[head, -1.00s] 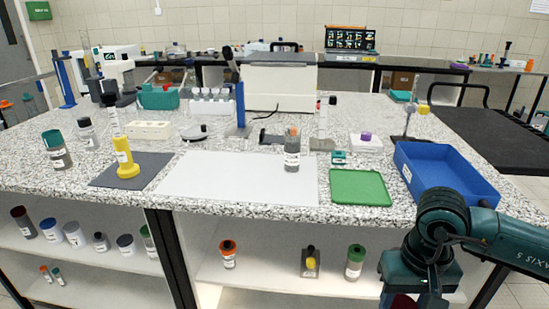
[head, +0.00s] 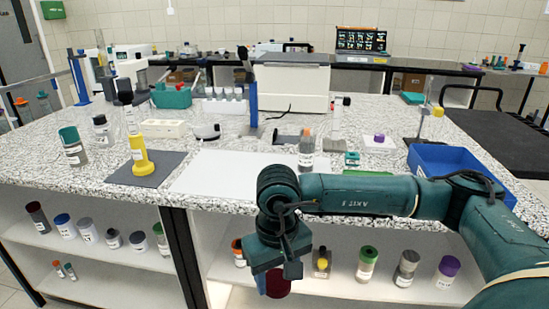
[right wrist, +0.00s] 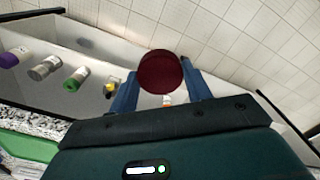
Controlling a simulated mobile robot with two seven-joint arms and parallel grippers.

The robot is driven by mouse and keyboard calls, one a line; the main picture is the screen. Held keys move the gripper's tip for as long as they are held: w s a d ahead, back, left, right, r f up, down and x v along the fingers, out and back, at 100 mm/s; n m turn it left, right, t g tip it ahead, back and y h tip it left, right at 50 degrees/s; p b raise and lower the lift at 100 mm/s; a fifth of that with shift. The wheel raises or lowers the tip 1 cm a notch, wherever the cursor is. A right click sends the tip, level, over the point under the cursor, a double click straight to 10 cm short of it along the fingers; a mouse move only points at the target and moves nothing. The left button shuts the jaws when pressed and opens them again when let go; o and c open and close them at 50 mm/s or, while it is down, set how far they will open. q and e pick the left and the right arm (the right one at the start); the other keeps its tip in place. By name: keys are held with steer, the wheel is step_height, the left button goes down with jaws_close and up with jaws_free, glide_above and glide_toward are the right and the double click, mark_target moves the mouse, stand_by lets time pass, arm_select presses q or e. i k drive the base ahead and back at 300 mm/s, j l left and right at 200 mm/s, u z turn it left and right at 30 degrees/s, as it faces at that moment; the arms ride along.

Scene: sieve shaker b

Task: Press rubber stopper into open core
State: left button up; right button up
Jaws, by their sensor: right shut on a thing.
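My right gripper (head: 277,268) is low in front of the bench's front edge, pointing down. It is shut on a dark red round piece, which looks like the rubber stopper (head: 277,286). In the right wrist view the stopper (right wrist: 161,72) sits between the two blue fingers (right wrist: 160,84). No open core can be made out for sure. A grey cylinder with an orange top (head: 306,152) stands upright at the far right of the white sheet, well above and apart from my gripper. My left gripper is not in view.
The white sheet (head: 225,175) is mostly bare. A yellow stand (head: 142,158) is on a dark mat to its left. My right arm partly covers the green mat (head: 367,173) and the blue tray (head: 440,158). Several capped jars stand on the shelves below, near my gripper.

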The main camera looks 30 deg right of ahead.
mark_target(307, 142)
steer(key=k+l, duration=0.1)
steer(key=l, duration=0.3)
steer(key=k+l, duration=0.15)
steer(key=l, duration=0.3)
steer(key=k+l, duration=0.1)
steer(key=l, duration=0.3)
steer(key=k+l, duration=0.15)
steer(key=l, duration=0.3)
